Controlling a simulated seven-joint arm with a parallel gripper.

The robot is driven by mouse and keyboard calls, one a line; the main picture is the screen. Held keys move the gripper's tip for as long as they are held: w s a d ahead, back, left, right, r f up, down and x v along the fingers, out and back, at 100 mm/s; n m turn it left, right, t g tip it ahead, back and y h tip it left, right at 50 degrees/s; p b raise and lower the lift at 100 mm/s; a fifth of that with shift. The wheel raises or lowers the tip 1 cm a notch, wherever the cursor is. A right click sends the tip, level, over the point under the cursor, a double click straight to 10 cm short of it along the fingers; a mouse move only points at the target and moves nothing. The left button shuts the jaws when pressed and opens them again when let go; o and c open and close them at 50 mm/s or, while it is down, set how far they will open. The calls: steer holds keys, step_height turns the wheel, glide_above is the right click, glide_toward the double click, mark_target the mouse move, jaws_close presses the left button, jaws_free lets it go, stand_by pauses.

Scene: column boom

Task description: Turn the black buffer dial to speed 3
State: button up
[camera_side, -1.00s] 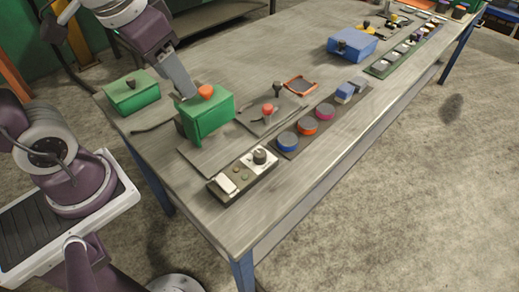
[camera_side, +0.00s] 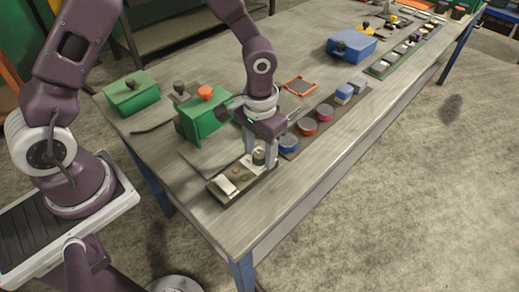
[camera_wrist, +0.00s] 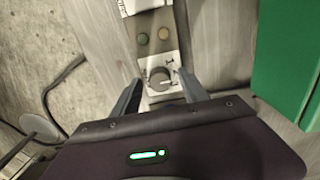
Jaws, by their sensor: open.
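The black buffer dial (camera_side: 258,157) stands on a small control box (camera_side: 238,181) near the table's front edge. In the wrist view the dial (camera_wrist: 159,78) is a round knob on a white plate with dark marks around it; the marks are too small to read. My gripper (camera_side: 260,160) points down over the box with its fingers open. The fingers are on either side of the dial, and the wrist view shows a gap between the dial and each finger of my gripper (camera_wrist: 158,88). I cannot tell whether the fingertips are down at dial height.
A green box with an orange button (camera_side: 205,92) stands close behind my gripper. Several round pads, including a blue one (camera_side: 288,143), lie to the right.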

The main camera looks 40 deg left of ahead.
jaws_close()
steer(key=shift+m, duration=0.3)
steer(key=m, duration=0.3)
steer(key=shift+m, duration=2.6)
jaws_free()
